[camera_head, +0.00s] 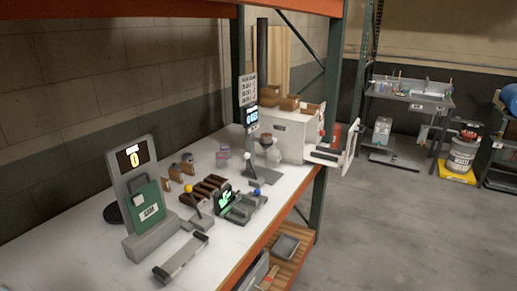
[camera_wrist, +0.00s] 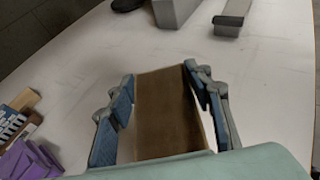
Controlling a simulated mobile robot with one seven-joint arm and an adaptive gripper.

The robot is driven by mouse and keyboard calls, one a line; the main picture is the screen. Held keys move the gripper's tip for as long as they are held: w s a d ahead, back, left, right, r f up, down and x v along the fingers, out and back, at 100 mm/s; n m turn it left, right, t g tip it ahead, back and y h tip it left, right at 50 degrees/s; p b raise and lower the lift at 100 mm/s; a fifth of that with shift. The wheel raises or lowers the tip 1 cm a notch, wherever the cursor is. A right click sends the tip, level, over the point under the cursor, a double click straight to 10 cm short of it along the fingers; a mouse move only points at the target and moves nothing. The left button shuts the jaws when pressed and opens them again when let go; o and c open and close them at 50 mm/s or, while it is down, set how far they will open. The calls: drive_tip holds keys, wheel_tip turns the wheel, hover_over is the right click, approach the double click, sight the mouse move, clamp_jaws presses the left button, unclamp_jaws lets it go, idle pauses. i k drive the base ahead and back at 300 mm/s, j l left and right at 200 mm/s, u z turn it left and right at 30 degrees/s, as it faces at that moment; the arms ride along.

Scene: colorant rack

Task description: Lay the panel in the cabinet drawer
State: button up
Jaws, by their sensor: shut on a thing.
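My gripper (camera_wrist: 163,105), in the wrist view, is shut on a flat brown panel (camera_wrist: 165,108), with blue-padded fingers along its left and right edges. They hold it over the white tabletop; its height above the top is hard to judge. The gripper and held panel are not in the head view. There a pale grey cabinet (camera_head: 279,134) stands at the far end of the table. A tray-like part with an upright pale front (camera_head: 350,148) juts from its right side, apparently the open drawer; its inside is only partly visible.
A display stand with a green plate (camera_head: 147,203) and a grey bar (camera_head: 181,257) are on the near tabletop. Brown racks (camera_head: 208,187) and a black post stand between them and the cabinet. Purple items (camera_wrist: 28,160) lie at the wrist view's left. Brown boxes (camera_head: 289,103) top the cabinet.

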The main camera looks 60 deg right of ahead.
sight(327, 151)
drive_tip(key=k+l+z, duration=0.1)
drive_tip(key=k+l, duration=0.25)
drive_tip(key=l, duration=0.2)
drive_tip(key=k+l, duration=0.1)
drive_tip(key=l, duration=0.2)
drive_tip(key=l+z, duration=0.1)
drive_tip(key=l, duration=0.2)
drive_tip(key=i+l+z, duration=0.2)
drive_tip(key=l, duration=1.15)
drive_tip(key=i+l, duration=0.1)
drive_tip(key=l, duration=0.35)
drive_tip(key=i+l+z, duration=0.1)
drive_tip(key=l, duration=0.3)
drive_tip(key=i+l, duration=0.1)
drive_tip(key=l, duration=0.35)
drive_tip(key=z, duration=0.05)
